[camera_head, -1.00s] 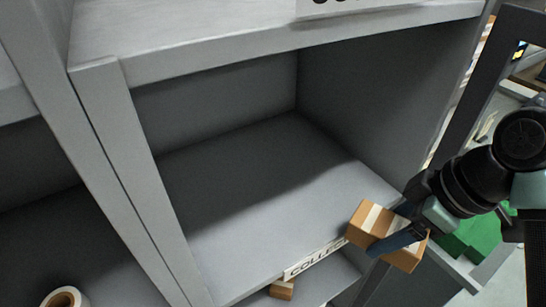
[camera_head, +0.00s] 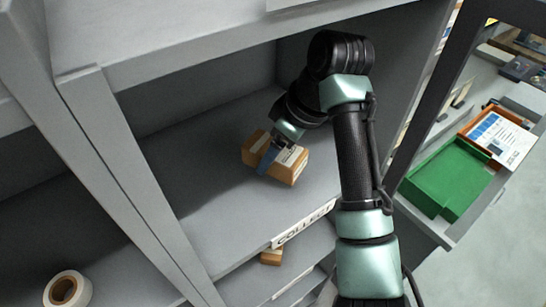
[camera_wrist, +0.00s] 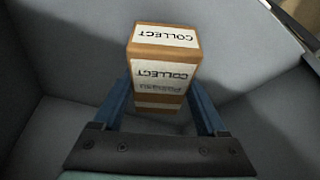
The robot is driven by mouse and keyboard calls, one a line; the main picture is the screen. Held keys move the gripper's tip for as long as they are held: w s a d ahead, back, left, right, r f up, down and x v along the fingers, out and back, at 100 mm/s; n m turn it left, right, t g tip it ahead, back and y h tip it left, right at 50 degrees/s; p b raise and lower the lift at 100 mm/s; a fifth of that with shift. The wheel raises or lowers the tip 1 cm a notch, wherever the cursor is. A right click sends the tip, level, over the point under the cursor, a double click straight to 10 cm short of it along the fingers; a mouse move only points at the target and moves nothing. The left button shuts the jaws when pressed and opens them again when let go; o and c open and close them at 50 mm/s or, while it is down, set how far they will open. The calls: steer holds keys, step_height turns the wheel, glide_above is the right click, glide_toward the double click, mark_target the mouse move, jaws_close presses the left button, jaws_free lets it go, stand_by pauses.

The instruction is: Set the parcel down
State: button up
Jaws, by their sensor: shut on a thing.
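The parcel is a brown box (camera_head: 290,166) with white labels, inside the grey shelf compartment marked COLLECT. In the wrist view the parcel (camera_wrist: 164,52) shows two labels reading COLLECT. My gripper (camera_head: 268,158) is shut on the parcel, with a blue finger on each side of it in the wrist view. The parcel is over the shelf board (camera_head: 215,215), behind the COLLECT strip (camera_head: 303,227). I cannot tell whether its underside touches the board.
A small brown box (camera_head: 271,256) lies on the shelf below. A white tape roll (camera_head: 67,290) sits at the lower left. A green tray (camera_head: 447,178) stands on the right. The compartment's left part is clear.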

mark_target(273, 164)
steer(key=shift+w+a, duration=0.2)
step_height(273, 164, down, 3)
steer(key=shift+s+p, duration=0.1)
steer(key=shift+p, duration=0.9)
steer(key=shift+f, duration=0.25)
steer(key=o, duration=1.5)
steer(key=shift+f, duration=0.15)
